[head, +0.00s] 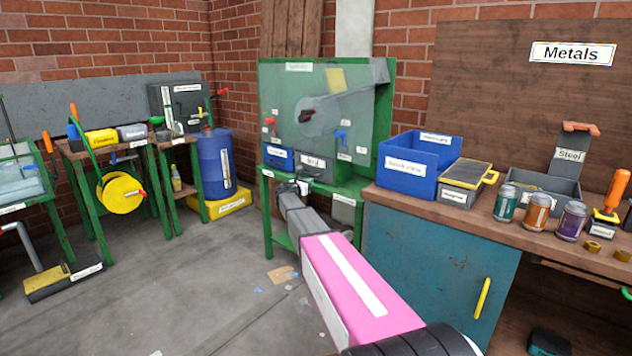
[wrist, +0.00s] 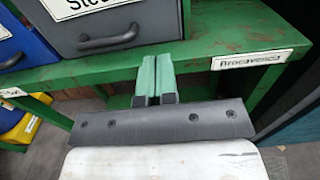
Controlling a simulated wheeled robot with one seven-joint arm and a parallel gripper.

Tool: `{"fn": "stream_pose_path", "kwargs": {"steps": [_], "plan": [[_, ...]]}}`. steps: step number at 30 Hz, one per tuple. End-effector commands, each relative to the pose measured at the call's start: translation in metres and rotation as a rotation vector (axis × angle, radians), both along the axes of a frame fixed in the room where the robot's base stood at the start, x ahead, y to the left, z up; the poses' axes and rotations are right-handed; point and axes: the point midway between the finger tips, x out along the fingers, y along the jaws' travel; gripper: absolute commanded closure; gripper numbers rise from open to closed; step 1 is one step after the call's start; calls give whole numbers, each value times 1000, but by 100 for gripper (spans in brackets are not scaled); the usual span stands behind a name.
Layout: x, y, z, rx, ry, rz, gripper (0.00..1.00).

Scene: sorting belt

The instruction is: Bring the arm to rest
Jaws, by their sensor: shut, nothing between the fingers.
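My arm reaches forward in the head view, with its pink link in the lower middle. My gripper (wrist: 155,80) shows in the wrist view with its two green-tipped fingers together and nothing between them. In the head view the gripper (head: 303,187) is small, close in front of the green bench. In the wrist view the fingers overlap the bench's green front edge (wrist: 220,52). I cannot tell whether they touch it. A grey drawer box (wrist: 120,30) with a dark handle stands just beyond the fingers; it also shows in the head view (head: 325,172).
A blue bin (head: 415,170) and several cans (head: 538,210) stand on the right workbench above a teal cabinet (head: 440,260). A blue drum (head: 213,165) and green tables stand at the left. The floor (head: 190,270) at the left is mostly clear, with small scraps near the bench.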

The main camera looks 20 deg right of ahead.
Motion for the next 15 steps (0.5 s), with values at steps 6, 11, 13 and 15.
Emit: {"fn": "stream_pose_path", "kwargs": {"steps": [6,11,13,15], "plan": [[-14,11,-2,16,-5,-4,100],[-52,6,-21,169,-65,-48,100],[-81,2,-36,289,-114,-90,100],[-114,0,-54,433,-172,-148,100]]}}
